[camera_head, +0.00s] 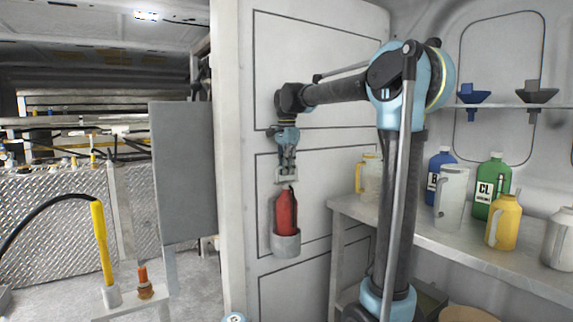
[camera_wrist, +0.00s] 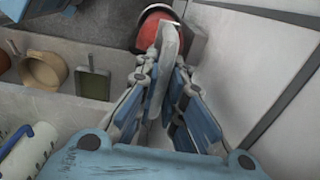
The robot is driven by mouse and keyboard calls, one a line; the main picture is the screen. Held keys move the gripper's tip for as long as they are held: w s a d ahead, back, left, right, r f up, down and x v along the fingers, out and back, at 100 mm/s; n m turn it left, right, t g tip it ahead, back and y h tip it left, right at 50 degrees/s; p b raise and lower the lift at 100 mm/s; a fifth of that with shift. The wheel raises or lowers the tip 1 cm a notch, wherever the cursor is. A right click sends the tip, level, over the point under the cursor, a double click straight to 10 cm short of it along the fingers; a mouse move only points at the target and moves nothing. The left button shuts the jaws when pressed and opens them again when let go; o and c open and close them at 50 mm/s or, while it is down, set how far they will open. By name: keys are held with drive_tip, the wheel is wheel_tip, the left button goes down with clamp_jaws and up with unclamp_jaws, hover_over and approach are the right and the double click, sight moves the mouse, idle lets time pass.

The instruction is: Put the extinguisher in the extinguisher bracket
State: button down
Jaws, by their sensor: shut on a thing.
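The red extinguisher (camera_head: 286,212) stands upright in the head view, its lower end inside the grey cup-shaped extinguisher bracket (camera_head: 286,243) on the white door panel. My gripper (camera_head: 287,178) is right above it, pointing down, and is shut on the extinguisher's top. In the wrist view, my gripper (camera_wrist: 160,115) has its fingers around the grey handle of the extinguisher (camera_wrist: 152,30). The red body shows beyond the handle, with the grey bracket rim (camera_wrist: 192,45) around part of it. Whether the extinguisher's bottom rests on the bracket's floor is hidden.
A shelf (camera_head: 450,247) to the right holds several bottles and jugs, among them a green bottle (camera_head: 492,187) and a yellow jug (camera_head: 503,222). A grey panel (camera_head: 183,170) stands left of the door. A yellow-handled tool (camera_head: 102,245) stands at lower left.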

drive_tip(key=shift+f, duration=0.2)
drive_tip(key=c, duration=1.7)
unclamp_jaws()
wheel_tip(320, 180, up, 12)
drive_tip(key=shift+s+d, duration=0.1)
